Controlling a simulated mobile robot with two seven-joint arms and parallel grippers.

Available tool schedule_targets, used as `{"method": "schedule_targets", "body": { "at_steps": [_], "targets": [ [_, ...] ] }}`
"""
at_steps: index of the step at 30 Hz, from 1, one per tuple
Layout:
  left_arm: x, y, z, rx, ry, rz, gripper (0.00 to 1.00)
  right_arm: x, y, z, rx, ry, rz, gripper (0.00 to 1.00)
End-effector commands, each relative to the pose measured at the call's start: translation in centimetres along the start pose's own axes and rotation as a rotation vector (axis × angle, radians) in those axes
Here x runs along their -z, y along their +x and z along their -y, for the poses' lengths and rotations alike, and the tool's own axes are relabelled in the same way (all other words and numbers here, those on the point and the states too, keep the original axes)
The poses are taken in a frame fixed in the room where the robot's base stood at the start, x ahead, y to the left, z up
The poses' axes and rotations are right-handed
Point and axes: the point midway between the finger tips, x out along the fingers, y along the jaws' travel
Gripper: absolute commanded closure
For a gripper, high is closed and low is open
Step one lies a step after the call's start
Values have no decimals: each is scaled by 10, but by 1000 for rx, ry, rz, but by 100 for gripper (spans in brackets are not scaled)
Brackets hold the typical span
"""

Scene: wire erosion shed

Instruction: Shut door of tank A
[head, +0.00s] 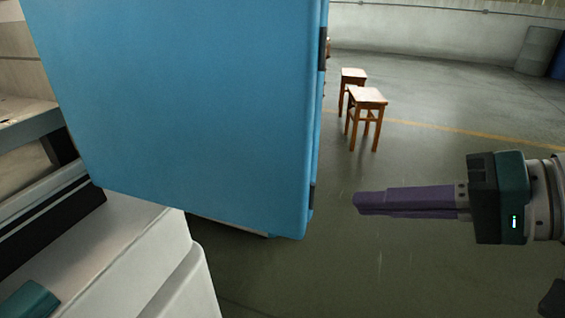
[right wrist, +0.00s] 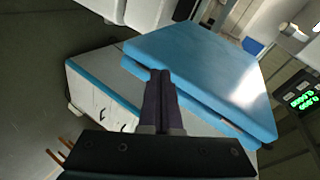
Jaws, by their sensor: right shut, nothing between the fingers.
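The blue door panel (head: 190,100), which I take for tank A's door, stands open in the head view, its free edge toward the right. It also shows in the right wrist view as a blue slab (right wrist: 195,60) beyond the fingers. My right gripper (head: 357,203) is shut and empty, its purple fingers pointing left, to the right of the door's edge. In the head view a gap of floor shows between them. The fingertips also show in the right wrist view (right wrist: 160,74), overlapping the slab's near edge. Contact cannot be told there. My left gripper is not clearly seen.
White machine housing (head: 130,255) fills the lower left, with a teal part (head: 30,300) in the corner. Two wooden stools (head: 367,97) (head: 353,75) stand behind the door's right edge. The floor around my right gripper is clear. Green-lit digits (right wrist: 302,99) show in the right wrist view.

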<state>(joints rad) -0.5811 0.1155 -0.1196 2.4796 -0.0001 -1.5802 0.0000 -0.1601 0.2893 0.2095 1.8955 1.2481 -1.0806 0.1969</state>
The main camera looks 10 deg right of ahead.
Motion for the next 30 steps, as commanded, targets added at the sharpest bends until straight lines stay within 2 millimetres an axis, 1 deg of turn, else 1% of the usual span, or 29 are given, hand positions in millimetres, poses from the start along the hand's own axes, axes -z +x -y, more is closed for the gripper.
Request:
{"method": "schedule_targets", "body": {
  "at_steps": [1,3,6,7,10,14,17,24,30],
  "targets": [
    [-12,38,-1,1,1,0,50,14,12,-24,73,72,-58,100],
    [-18,56,-1,1,2,1,50,41,10,-27,175,171,-130,100],
    [-24,73,-1,3,4,1,50,73,1,-29,293,282,-210,100],
    [-24,76,-1,3,4,1,50,80,-2,-29,320,306,-228,100],
    [-26,80,-1,4,6,1,50,95,-9,-28,379,359,-264,100],
    [-25,78,-1,6,8,1,50,103,-6,-22,399,378,-274,100],
    [-24,76,0,6,8,0,50,107,5,-16,400,377,-273,100],
    [-24,76,-1,5,8,0,50,122,47,-2,399,377,-271,100],
    [-25,78,-1,5,7,-1,50,132,76,8,397,374,-270,100]
  ]
}}
